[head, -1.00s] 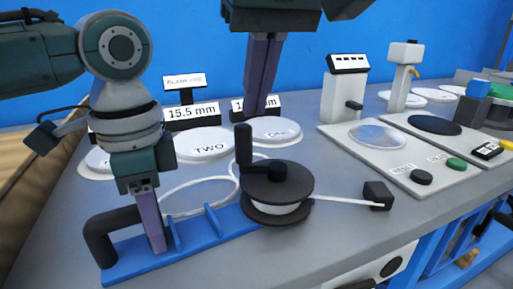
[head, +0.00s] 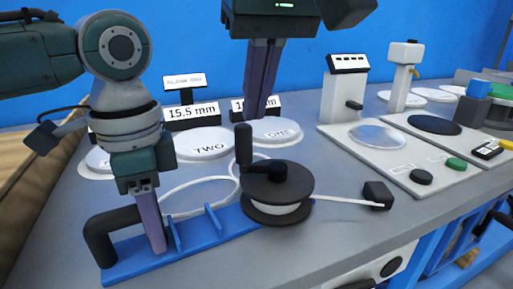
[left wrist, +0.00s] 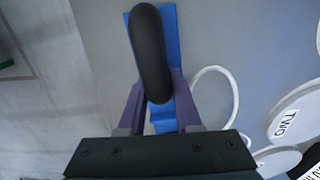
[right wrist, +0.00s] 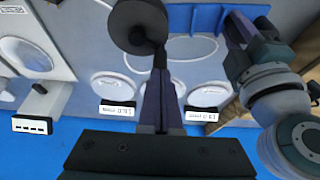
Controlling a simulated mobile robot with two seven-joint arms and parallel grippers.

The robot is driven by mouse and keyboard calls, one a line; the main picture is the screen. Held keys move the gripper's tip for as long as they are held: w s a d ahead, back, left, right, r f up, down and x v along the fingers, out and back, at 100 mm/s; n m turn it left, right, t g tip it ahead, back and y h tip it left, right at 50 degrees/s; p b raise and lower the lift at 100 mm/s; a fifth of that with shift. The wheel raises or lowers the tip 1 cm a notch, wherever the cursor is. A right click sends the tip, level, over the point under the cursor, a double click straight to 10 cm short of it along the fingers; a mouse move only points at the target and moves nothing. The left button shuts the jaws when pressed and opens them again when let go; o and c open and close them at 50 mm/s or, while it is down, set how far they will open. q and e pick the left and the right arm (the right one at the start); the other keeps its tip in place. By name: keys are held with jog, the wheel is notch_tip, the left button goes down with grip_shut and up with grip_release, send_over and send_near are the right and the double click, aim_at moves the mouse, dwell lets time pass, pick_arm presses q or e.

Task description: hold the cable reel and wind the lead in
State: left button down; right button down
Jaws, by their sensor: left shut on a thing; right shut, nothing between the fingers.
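The cable reel has a black spool (head: 290,181) with white lead wound between its flanges, on a blue base (head: 205,235). A black grip handle (head: 100,235) rises at the base's left end, seen as an arch in the left wrist view (left wrist: 150,45). My left gripper (head: 154,235) is shut on this handle. An upright black crank knob (head: 243,145) stands at the spool's edge. My right gripper (head: 257,112) is shut and empty, just behind the knob; its fingers also show in the right wrist view (right wrist: 160,100). The white lead (head: 345,201) runs right to a black block (head: 377,194).
White discs marked ONE (head: 272,131) and TWO (head: 203,143) lie behind the reel, with size signs (head: 192,111) behind them. A white loop (head: 185,187) lies behind the base. Test stations (head: 384,140) stand at right. Bench is clear in front of the lead.

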jog(key=shift+f, duration=2.85)
jog(key=shift+r, duration=0.15)
notch_tip(320, 180, up, 9)
jog(key=shift+s+f, duration=0.1)
jog(key=shift+f, duration=1.45)
dwell(0.6)
jog(key=shift+f, duration=3.1)
